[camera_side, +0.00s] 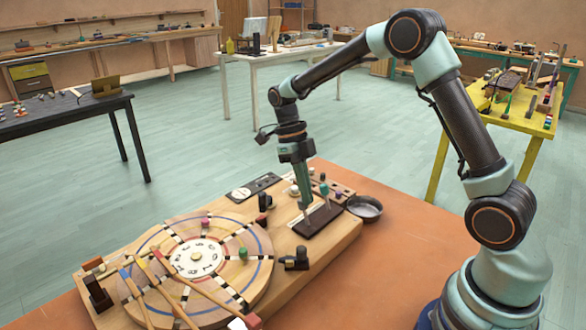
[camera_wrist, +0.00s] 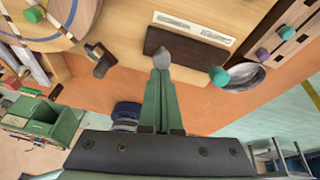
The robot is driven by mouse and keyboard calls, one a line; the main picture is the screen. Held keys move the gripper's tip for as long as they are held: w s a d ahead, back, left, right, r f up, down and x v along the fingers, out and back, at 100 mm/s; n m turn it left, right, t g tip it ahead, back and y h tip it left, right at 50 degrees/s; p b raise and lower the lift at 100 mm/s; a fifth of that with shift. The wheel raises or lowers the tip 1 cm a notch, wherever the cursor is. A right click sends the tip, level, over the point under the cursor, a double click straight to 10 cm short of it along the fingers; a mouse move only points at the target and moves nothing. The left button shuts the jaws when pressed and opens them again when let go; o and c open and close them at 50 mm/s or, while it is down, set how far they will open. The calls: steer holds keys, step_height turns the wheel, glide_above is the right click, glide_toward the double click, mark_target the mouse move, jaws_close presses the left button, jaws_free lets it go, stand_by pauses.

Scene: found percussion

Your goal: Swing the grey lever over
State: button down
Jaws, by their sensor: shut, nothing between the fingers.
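A dark brown lever base (camera_wrist: 188,52) lies on the wooden board; it also shows in the side view (camera_side: 318,221). A grey rounded knob (camera_wrist: 162,55), which looks like the grey lever's top, is at the left end of this base in the wrist view. My gripper (camera_wrist: 161,72) is shut and empty, with its green fingertips right at the knob; I cannot tell whether they touch. In the side view my gripper (camera_side: 305,206) points down over the base and hides the grey knob. A teal knob (camera_side: 324,188) on a stem stands just right of it; a teal knob also shows in the wrist view (camera_wrist: 218,76).
A round wooden disc (camera_side: 240,270) with sticks and coloured pegs lies left on the board. A black clamp-like part (camera_side: 297,259) stands near it. A dark metal bowl (camera_side: 365,208) sits right of the board. The orange table (camera_side: 375,270) is clear in front.

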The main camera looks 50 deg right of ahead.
steer(key=shift+w+r, duration=0.25)
steer(key=shift+r, duration=0.4)
step_height(320, 180, up, 13)
steer(key=s+a+n+t, duration=0.1)
steer(key=n+t, duration=0.2)
steer(key=n, duration=0.7)
steer(key=s+a+f+n+t, duration=0.1)
steer(key=s+n+t, duration=0.5)
steer(key=n, duration=1.8)
steer(key=s+a, duration=0.1)
steer(key=s, duration=0.3)
steer(key=shift+s+f+t, duration=0.15)
steer(key=shift+s+t, duration=0.15)
steer(key=shift+s, duration=0.05)
